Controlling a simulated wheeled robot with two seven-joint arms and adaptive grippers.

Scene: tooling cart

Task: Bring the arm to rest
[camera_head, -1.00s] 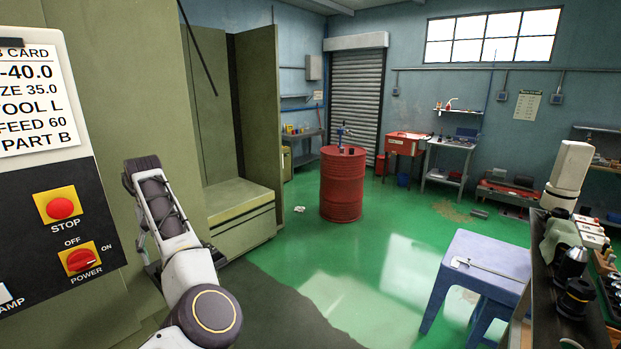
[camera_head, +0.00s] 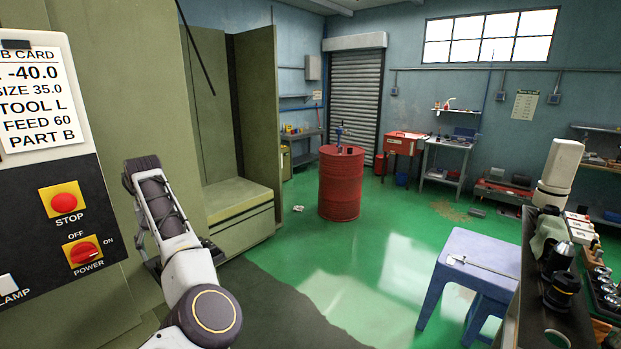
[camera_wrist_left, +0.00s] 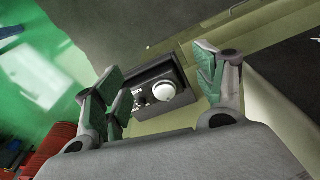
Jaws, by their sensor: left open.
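My left arm (camera_head: 188,270) comes in from the bottom of the head view and reaches up toward the left, with its dark far end beside the green machine wall. My left gripper (camera_wrist_left: 158,72) shows in the left wrist view, its grey fingers with green pads spread apart and nothing held between them. A dark box (camera_wrist_left: 150,76) with a white round knob shows in the gap between the fingers; I cannot tell its distance. My right gripper is not in view.
A control panel (camera_head: 28,225) with STOP and POWER controls stands left of my arm. A red drum (camera_head: 341,188), a blue stool (camera_head: 477,255) and a tooling cart (camera_head: 528,290) stand to the right. Green floor (camera_head: 335,265) between them is open.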

